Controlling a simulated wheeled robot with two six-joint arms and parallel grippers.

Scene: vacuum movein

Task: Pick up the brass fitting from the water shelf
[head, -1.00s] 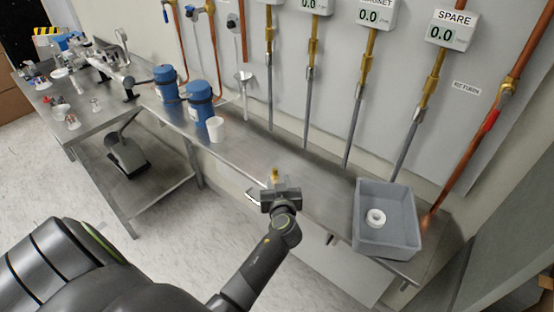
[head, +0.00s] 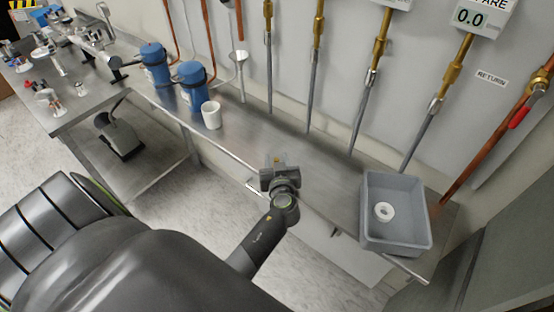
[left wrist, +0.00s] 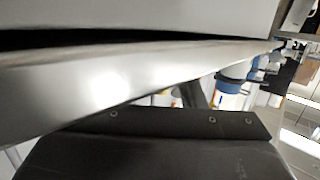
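The brass fitting (head: 278,160) shows as a small yellowish bit at the tip of my left gripper (head: 279,167), over the steel water shelf (head: 320,172). The gripper's dark body hides most of it. I cannot tell whether the fingers are closed around the fitting or just beside it. The left wrist view shows a dark part of my gripper (left wrist: 150,150) close to the pale shelf edge, with no fingertips or fitting visible. My right gripper is not in view.
A grey bin (head: 396,235) with a white ring (head: 384,211) in it stands at the shelf's right end. A white cup (head: 211,114) and blue canisters (head: 193,86) stand to the left. Pipes with valves run up the wall behind. The shelf between cup and bin is mostly clear.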

